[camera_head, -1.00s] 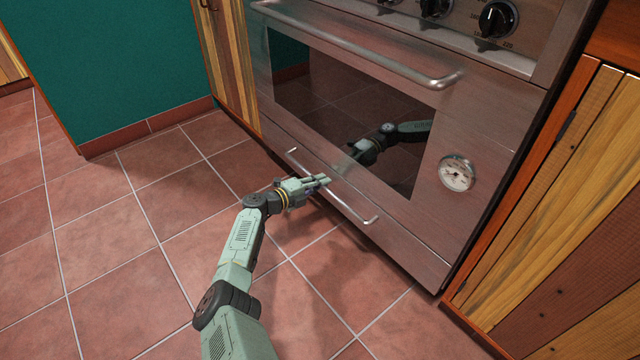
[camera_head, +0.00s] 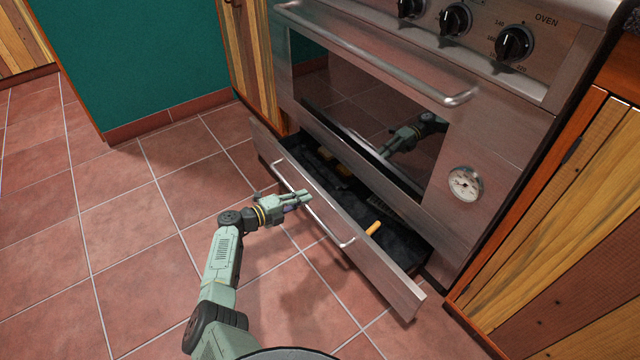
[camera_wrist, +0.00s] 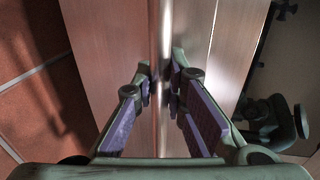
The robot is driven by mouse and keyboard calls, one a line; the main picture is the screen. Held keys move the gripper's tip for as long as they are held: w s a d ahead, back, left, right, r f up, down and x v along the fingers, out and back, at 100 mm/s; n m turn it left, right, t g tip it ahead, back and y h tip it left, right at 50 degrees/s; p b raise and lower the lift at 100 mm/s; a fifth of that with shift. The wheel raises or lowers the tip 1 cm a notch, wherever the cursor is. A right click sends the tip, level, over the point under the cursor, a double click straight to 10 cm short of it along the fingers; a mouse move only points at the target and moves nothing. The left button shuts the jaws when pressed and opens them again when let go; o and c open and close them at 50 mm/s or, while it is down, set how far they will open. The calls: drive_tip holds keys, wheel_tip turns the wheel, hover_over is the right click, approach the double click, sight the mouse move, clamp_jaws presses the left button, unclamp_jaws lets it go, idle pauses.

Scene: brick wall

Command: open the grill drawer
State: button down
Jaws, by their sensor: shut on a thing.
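The grill drawer (camera_head: 360,268) is the low steel drawer under the oven door. It stands partly pulled out, and its dark inside shows behind the front panel. Its bar handle (camera_head: 324,226) runs along the front; in the wrist view the handle (camera_wrist: 165,30) runs up the middle between the fingers. My gripper (camera_head: 303,198) is at the handle, left of its middle. In the wrist view my gripper (camera_wrist: 160,82) is shut on the handle, with a finger on each side. The fingers partly hide the handle there.
Inside the drawer lie dark items and something with a yellow-orange handle (camera_head: 374,228). The oven door (camera_head: 365,105) above is shut, with its own bar handle (camera_head: 375,55). A wooden cabinet (camera_head: 560,220) stands at right. Tiled floor (camera_head: 130,260) is clear at left.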

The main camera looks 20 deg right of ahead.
drive_tip(key=f+v, duration=0.2)
drive_tip(key=v, duration=0.9)
drive_tip(key=a+f+v, duration=0.1)
drive_tip(key=f+v, duration=0.1)
drive_tip(key=v, duration=1)
drive_tip(key=shift+f, duration=0.25)
drive_tip(key=shift+s, duration=0.15)
drive_tip(key=c, duration=1.6)
unclamp_jaws()
drive_tip(key=shift+c, duration=0.2)
drive_tip(key=v, duration=1.2)
drive_tip(key=shift+d, duration=0.1)
